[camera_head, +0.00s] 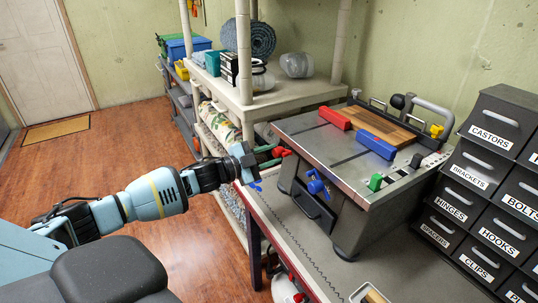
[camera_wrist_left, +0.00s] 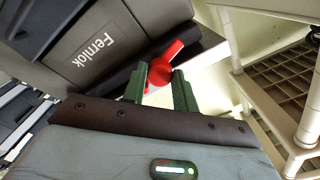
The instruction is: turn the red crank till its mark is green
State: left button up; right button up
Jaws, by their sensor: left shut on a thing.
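The red crank (camera_head: 282,152) is on the left side of the grey bench machine (camera_head: 345,215), and only a small part of it shows in the head view. My left gripper (camera_head: 269,156) reaches it from the left. In the left wrist view the red crank (camera_wrist_left: 170,61) sits between the two green fingers of my left gripper (camera_wrist_left: 161,85), which is shut on it. I cannot make out the crank's mark in either view. My right gripper is not in view.
A blue knob (camera_head: 316,186) sticks out of the machine's front, close to my left gripper. Red and blue blocks (camera_head: 374,144) lie on its top. Shelves (camera_head: 292,95) stand behind, and black labelled drawers (camera_head: 483,170) at the right. The wooden floor at left is open.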

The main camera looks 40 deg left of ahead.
pick_arm(q)
jog(key=m, duration=0.8)
jog(key=shift+m, duration=0.3)
jog(key=shift+m+b, duration=0.35)
jog(key=shift+m, duration=0.55)
jog(key=shift+m, duration=0.3)
jog(key=o, duration=1)
jog(key=shift+c, duration=0.2)
